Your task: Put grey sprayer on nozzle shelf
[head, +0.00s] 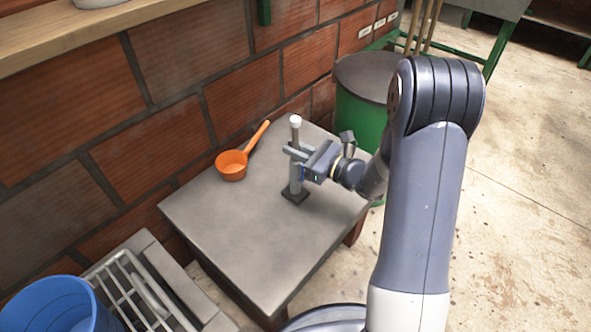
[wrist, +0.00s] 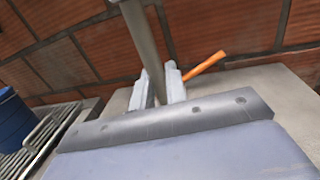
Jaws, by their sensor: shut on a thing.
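The grey sprayer (head: 295,178) is an upright grey tube with a white top and a dark square foot. It is over the small grey table, with its foot at or just above the top; I cannot tell if they touch. My gripper (head: 294,153) is shut around the tube's upper middle from the right. In the wrist view the tube (wrist: 143,40) runs between the two pale fingers of my gripper (wrist: 158,88), and its lower part is hidden. A wooden shelf (head: 50,42) runs along the brick wall at top left; I cannot tell whether it is the nozzle shelf.
An orange ladle (head: 232,165) lies on the grey table (head: 260,240) left of the sprayer. A green drum (head: 357,118) with a grey lid stands behind. A blue bucket (head: 45,306) and a metal rack (head: 135,290) are at lower left. Floor at right is clear.

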